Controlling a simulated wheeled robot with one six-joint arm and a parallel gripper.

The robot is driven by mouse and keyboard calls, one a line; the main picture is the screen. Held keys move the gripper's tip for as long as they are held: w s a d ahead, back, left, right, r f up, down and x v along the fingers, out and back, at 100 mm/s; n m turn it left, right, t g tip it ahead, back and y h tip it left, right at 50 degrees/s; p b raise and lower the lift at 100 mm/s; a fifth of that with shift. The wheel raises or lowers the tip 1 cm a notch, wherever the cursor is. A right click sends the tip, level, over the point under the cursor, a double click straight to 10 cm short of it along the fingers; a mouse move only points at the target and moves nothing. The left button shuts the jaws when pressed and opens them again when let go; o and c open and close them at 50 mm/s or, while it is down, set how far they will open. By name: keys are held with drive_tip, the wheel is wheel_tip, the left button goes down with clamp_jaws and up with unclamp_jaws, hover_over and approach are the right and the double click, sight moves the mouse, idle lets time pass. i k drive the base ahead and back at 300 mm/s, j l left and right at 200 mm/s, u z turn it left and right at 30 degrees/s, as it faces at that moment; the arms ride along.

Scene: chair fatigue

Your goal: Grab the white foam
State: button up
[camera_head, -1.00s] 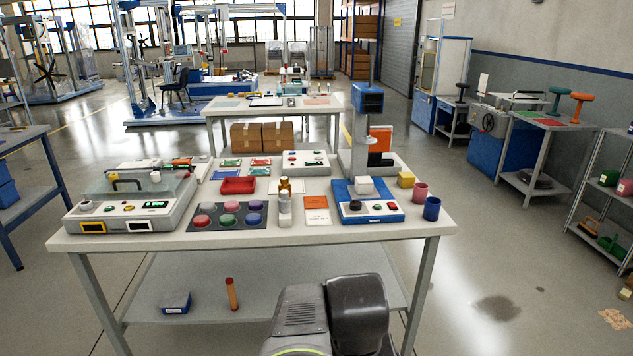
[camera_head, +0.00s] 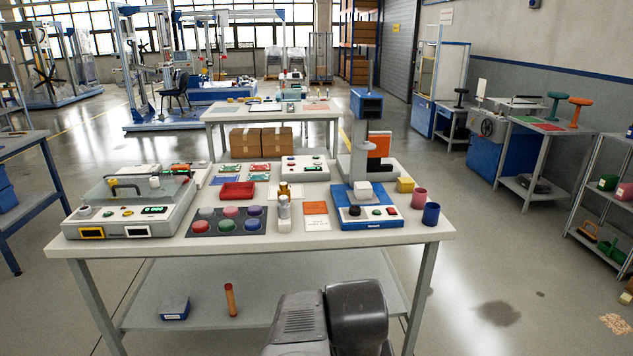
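A white block (camera_head: 362,190), which looks like the white foam, sits on the blue-based tester (camera_head: 383,223) at the right of the workbench, below the tester's upright column. My gripper is not in view; only dark grey links of my arm show at the bottom middle, in front of the bench.
Open floor lies to the right, before a shelf rack (camera_head: 608,205).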

sight(359, 195)
drive_tip(key=i+l+u, duration=0.15)
drive_tip(key=i+l, duration=0.2)
drive_tip(key=i+l+u, duration=0.15)
drive_tip(key=i+l, duration=0.2)
drive_tip(key=i+l+u, duration=0.15)
drive_tip(key=i+l, duration=0.15)
drive_tip(key=l, duration=0.15)
drive_tip(key=i+l+u, duration=0.15)
drive_tip(key=i+l, duration=0.15)
drive_tip(key=l, duration=0.2)
